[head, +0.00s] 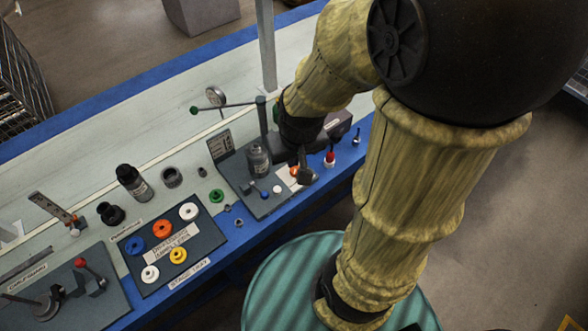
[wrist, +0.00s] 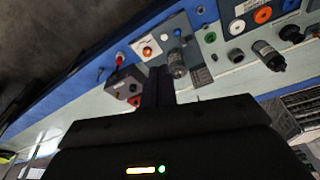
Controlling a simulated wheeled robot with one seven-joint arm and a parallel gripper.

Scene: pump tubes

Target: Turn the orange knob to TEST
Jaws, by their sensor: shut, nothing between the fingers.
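The orange knob (wrist: 147,52) sits on a pale label plate on a grey panel in the wrist view. In the head view a small orange part (head: 294,171) shows beside my fingers, which partly cover it. My gripper (head: 305,172) is shut and empty, pointing down over this panel. In the wrist view the shut fingers (wrist: 159,72) end just beside the knob; I cannot tell whether they touch it. The label's lettering, including TEST, is too small to read.
A dark grey bottle (head: 258,160) stands close left of my gripper. A red-topped part (head: 329,158) is to the right. A green-tipped lever (head: 222,106) rises behind. A panel of coloured discs (head: 137,246) lies further left.

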